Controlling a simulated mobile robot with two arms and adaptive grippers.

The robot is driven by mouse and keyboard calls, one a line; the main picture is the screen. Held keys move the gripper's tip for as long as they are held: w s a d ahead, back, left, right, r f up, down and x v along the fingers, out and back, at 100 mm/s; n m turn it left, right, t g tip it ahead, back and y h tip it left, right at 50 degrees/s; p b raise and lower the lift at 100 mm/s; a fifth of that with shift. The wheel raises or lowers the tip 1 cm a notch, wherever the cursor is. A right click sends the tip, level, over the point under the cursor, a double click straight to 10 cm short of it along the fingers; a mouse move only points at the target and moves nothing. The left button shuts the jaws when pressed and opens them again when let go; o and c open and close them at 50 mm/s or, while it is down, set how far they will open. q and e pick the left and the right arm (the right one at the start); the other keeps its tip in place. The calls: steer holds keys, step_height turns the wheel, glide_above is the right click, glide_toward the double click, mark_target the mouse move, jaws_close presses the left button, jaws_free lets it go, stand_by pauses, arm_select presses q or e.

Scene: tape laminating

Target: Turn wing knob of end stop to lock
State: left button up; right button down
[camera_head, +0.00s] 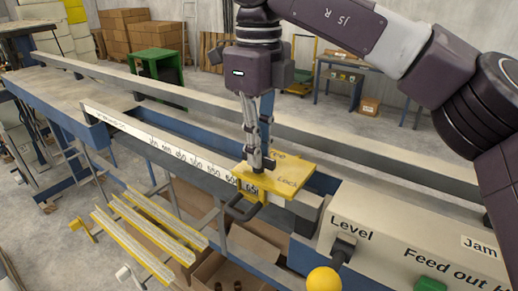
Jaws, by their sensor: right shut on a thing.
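The end stop is a yellow plate (285,180) marked "Lock", with a second word partly hidden behind my gripper. It sits on the white scale rail (180,152), beside the beige machine housing. My right gripper (258,163) points straight down onto the left part of the plate. Its fingers are closed on a small dark wing knob (270,166), mostly hidden by the fingertips. The way the knob's wings point is too small to tell. My left gripper is not in view.
The beige housing (410,235) with "Level", "Feed out" and "Jam" labels stands at the lower right. It carries a yellow ball knob (324,280) and a green button (430,285). Yellow rails (150,228) and an open cardboard box (245,250) lie below. A long grey beam (330,137) runs behind.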

steer(key=shift+r, duration=0.1)
stand_by(0.4)
steer(key=c, duration=2)
jaws_free()
step_height(320, 180, up, 12)
